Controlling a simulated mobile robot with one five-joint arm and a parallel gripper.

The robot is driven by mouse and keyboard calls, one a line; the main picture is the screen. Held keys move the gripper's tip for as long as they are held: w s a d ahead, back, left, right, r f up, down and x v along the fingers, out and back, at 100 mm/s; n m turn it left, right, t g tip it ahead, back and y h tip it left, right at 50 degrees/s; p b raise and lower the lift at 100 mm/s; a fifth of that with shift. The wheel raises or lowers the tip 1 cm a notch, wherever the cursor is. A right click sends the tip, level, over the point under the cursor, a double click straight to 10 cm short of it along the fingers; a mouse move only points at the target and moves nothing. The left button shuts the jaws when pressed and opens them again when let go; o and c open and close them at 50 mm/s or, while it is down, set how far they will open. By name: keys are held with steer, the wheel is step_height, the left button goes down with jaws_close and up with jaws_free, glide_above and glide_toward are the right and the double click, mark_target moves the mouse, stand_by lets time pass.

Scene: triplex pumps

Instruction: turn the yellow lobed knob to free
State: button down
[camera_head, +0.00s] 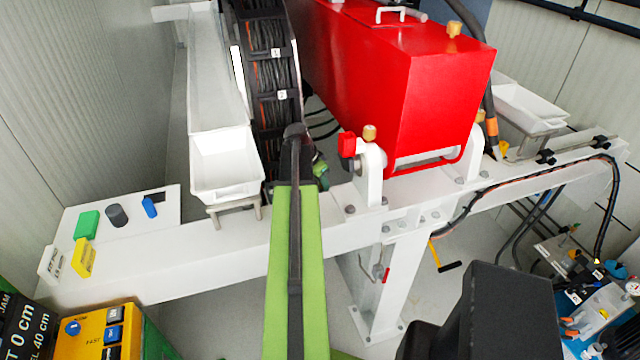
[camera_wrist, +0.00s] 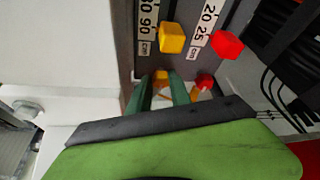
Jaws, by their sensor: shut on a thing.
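In the wrist view my gripper (camera_wrist: 160,82) has its two green fingers around a small yellow-orange piece (camera_wrist: 160,76), which looks like the yellow lobed knob. The gripper is shut on it. Its lobes and the way it points are mostly hidden by the fingers and my dark wrist edge. In the head view my green arm reaches away past the white beam, and a green part of my gripper (camera_head: 321,172) shows beside the arm's end. The knob is hidden there.
A yellow block (camera_wrist: 172,38) and a red block (camera_wrist: 227,44) sit on number scales just beyond my fingers. A red knob (camera_wrist: 205,81) is close on the right. In the head view a red tank (camera_head: 400,80) stands right of my arm and a white trough (camera_head: 225,165) left.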

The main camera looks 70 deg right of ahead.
steer(key=n, duration=0.1)
steer(key=s+n+t, duration=0.1)
steer(key=n, duration=0.1)
steer(key=shift+d+r+n+h, duration=0.1)
steer(key=shift+d+n+h, duration=0.05)
steer(key=shift+n+h, duration=0.15)
steer(key=shift+d+n+t, duration=0.1)
steer(key=shift+n+t, duration=0.9)
steer(key=shift+n, duration=1.3)
steer(key=c, duration=1.2)
jaws_free()
steer(key=shift+r, duration=0.1)
